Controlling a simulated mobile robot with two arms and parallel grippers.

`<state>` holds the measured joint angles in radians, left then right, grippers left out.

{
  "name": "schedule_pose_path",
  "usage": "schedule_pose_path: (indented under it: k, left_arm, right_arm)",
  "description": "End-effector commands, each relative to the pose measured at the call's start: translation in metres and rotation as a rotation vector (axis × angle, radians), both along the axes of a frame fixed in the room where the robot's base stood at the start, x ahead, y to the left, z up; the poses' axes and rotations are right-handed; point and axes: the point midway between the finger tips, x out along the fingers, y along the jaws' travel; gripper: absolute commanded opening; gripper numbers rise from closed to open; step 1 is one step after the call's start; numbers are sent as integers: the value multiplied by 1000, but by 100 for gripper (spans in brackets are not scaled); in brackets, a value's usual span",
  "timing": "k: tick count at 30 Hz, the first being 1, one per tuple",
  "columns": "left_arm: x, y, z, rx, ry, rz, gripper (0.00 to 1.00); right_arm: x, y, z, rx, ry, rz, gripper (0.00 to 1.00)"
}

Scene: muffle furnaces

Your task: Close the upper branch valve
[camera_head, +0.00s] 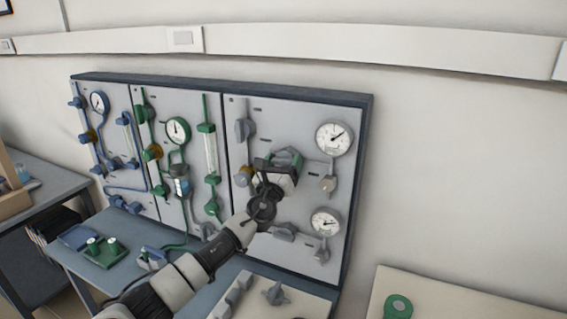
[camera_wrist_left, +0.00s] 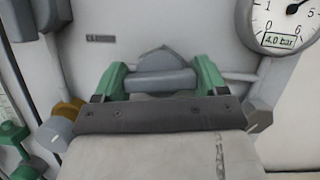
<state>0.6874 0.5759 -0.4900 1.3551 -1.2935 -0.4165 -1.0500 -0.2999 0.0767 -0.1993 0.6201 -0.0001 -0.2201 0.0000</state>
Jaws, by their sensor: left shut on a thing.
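The upper branch valve has a grey handle (camera_wrist_left: 162,80) on the light grey right-hand panel (camera_head: 297,113). In the left wrist view the handle lies roughly level across the picture between the green fingers of my left gripper (camera_wrist_left: 155,85). The gripper is shut on it, one finger at each end. In the head view my left gripper (camera_head: 283,160) reaches up to the panel and its hand hides most of this valve. A similar grey valve (camera_head: 285,231) sits lower on the same panel. My right gripper is in neither view.
An upper gauge (camera_head: 334,138) is right of the gripper; in the wrist view this gauge (camera_wrist_left: 286,22) is marked 4.0 bar. A lower gauge (camera_head: 325,221) sits below. A brass-coloured fitting (camera_wrist_left: 67,110) is close on the left. Green and blue piping fills the panels further left.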

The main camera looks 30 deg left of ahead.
Motion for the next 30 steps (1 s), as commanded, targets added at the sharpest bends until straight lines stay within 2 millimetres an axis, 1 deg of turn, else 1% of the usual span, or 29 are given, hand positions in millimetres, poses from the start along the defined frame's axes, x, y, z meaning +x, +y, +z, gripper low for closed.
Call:
schedule_pose_path:
  k: [14, 30]
  left_arm:
    - [0, -1, 0, -438, -24, -1, 49]
    - [0, -1, 1, -950, -53, 1, 49]
  right_arm:
    - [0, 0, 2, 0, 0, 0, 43]
    - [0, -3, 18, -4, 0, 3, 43]
